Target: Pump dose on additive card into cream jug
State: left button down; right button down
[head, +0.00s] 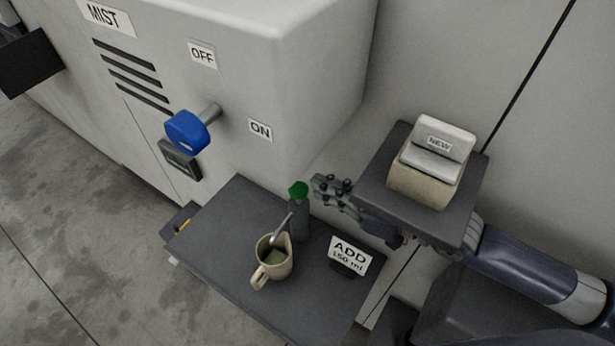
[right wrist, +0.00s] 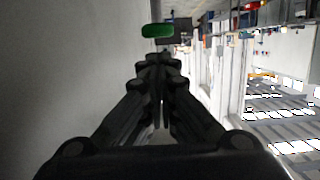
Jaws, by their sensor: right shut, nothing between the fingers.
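The cream jug (head: 259,282) stands upright on a dark grey table, with green liquid inside. Just behind it is a dark pump bottle (head: 300,222) with a green pump head (head: 298,189). A grey spout slants from the bottle down over the jug's mouth. The additive card (head: 350,254) reads "ADD 150 ml" and stands right of the bottle. My right gripper (head: 321,187) is shut and empty, its fingertips just right of the green head. In the right wrist view the green head (right wrist: 158,31) lies just beyond the fingertips (right wrist: 158,60). My left gripper is out of view.
The table (head: 225,230) has bare room left of the jug. A large grey cabinet marked "MIST" stands behind, with a blue-handled lever (head: 187,132) between "OFF" and "ON" labels.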

aim_at(305, 191)
jog(key=shift+p+x, duration=0.55)
jog(key=shift+x, duration=1.7)
notch_tip(305, 191, down, 3)
jog(key=shift+f+b, duration=0.1)
jog(key=shift+b, duration=1.05)
